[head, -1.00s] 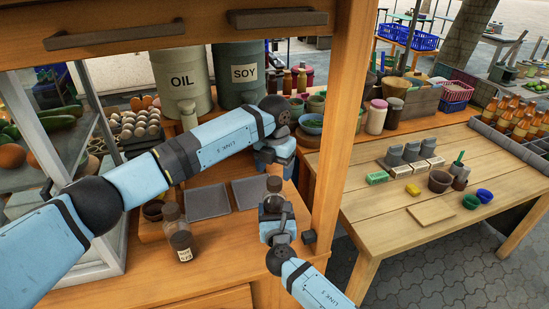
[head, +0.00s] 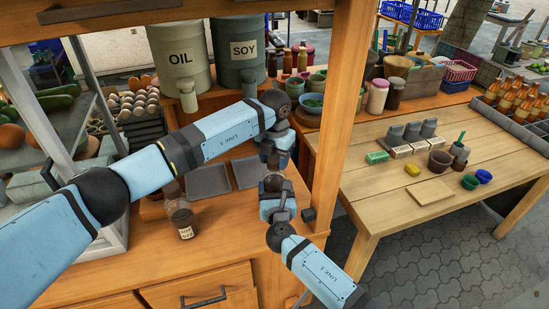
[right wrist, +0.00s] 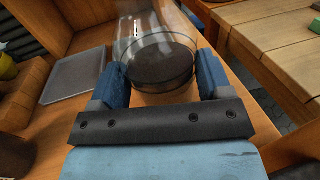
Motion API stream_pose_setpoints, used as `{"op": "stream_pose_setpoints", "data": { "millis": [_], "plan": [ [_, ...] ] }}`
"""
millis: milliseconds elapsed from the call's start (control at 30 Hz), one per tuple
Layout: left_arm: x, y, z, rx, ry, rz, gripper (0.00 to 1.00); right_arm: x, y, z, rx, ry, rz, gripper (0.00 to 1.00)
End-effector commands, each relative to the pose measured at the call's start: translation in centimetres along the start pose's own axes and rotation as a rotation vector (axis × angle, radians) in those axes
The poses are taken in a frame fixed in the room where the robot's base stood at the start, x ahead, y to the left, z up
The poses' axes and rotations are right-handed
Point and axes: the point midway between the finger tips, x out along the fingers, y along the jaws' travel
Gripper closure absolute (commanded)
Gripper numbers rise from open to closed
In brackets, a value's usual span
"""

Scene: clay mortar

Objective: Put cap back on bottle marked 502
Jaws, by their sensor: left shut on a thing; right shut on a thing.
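My right gripper (right wrist: 160,95) is shut on a clear glass bottle (right wrist: 155,25) with dark contents low in it. In the head view, my right gripper (head: 277,205) holds the bottle over the counter, at the right side of the stall. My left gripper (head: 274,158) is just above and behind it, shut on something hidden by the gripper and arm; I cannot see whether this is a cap. I cannot tell whether the bottle's top touches it. No 502 mark is readable on the held bottle.
A labelled glass bottle (head: 181,216) stands on the counter left of my grippers. Two grey trays (head: 207,181) lie behind it. A wooden post (head: 340,120) rises close to the right of my grippers. The wooden table (head: 395,215) beyond has bare room in front.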

Motion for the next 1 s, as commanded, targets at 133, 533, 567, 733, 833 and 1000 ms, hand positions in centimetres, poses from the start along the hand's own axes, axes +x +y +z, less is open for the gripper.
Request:
{"op": "stream_pose_setpoints", "data": {
  "millis": [133, 533, 567, 733, 833, 1000],
  "plan": [
    [0.0, 0.0, 0.0, 0.006, 0.0, 0.0, 0.8, 0.0, 0.0, 0.0, 0.0, 0.0, 0.0, 0.94],
    [0.0, 0.0, 0.0, 0.005, 0.0, 0.0, 0.22, 0.0, 0.0, 0.0, 0.0, 0.0, 0.0, 0.94],
    [0.0, 0.0, 0.0, 0.005, 0.0, 0.0, 0.22, 0.0, 0.0, 0.0, 0.0, 0.0, 0.0, 0.94],
    [-1.2, 0.1, 0.1, 0.005, -0.002, 0.001, 0.22, 0.0, 0.0, 0.0, 0.0, 0.0, 0.0, 0.94],
    [-3.1, 0.1, 0.1, 0.006, -0.004, 0.001, 0.22, 0.0, 0.0, 0.0, 0.0, 0.0, 0.0, 0.94],
    [-6.8, 0.1, 0.1, 0.005, -0.004, 0.002, 0.22, 0.0, 0.0, 0.0, 0.0, 0.0, 0.0, 0.94]
  ]
}}
